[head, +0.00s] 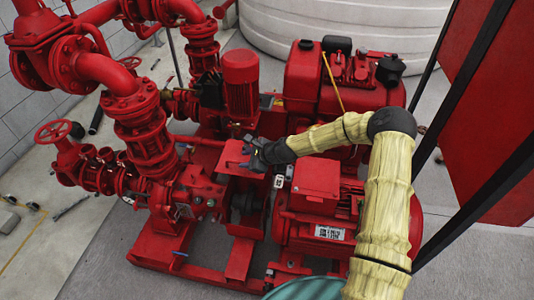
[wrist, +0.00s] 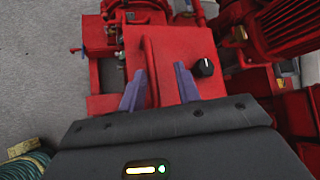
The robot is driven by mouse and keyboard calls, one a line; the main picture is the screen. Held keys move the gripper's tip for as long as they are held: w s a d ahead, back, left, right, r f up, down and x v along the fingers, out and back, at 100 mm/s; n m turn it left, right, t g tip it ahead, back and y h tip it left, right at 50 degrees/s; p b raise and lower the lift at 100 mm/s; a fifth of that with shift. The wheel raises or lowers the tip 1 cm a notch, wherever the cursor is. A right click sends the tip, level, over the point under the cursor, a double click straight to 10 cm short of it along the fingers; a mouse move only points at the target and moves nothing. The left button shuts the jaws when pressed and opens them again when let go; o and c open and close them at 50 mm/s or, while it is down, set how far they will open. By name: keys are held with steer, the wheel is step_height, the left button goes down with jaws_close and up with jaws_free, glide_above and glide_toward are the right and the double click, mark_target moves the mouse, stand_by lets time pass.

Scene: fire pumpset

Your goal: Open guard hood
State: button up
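The guard hood (head: 232,155) is a red sheet-metal cover between the pump and the red motor. Its flat upper panel shows beside my gripper (head: 254,153), and a dark coupling (head: 244,202) is partly visible below it. In the wrist view, the red hood (wrist: 170,48) lies ahead of and between my two purple fingers. A black round knob (wrist: 204,67) sits on the red surface just beyond the right finger. I cannot tell whether the fingers touch the hood.
The red motor (head: 320,232) stands just right of the hood, below my arm. Red pump pipework (head: 145,130) with a handwheel (head: 53,132) stands left. A red engine (head: 335,85) and a vertical red motor (head: 240,85) are behind. Concrete floor (head: 95,235) is clear at lower left.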

steer(key=v, duration=1.4)
steer(key=shift+w, duration=0.15)
steer(key=shift+a, duration=0.1)
steer(key=s+d+f+n+g+h, duration=0.1)
steer(key=s+n+g+h, duration=0.25)
steer(key=s+n, duration=0.6)
steer(key=s+d+r+n+h, duration=0.2)
steer(key=s+d+r+n, duration=0.25)
steer(key=s, duration=0.25)
steer(key=s+d+r+n+h, duration=0.3)
steer(key=s+d+r+n, duration=0.15)
steer(key=s, duration=0.25)
steer(key=w+p+v, duration=0.3)
steer(key=p+v, duration=1)
steer(key=p, duration=0.1)
steer(key=shift+s+r, duration=0.2)
steer(key=shift+r, duration=0.4)
steer(key=shift+a+n+y, duration=0.1)
steer(key=shift+n+y, duration=0.15)
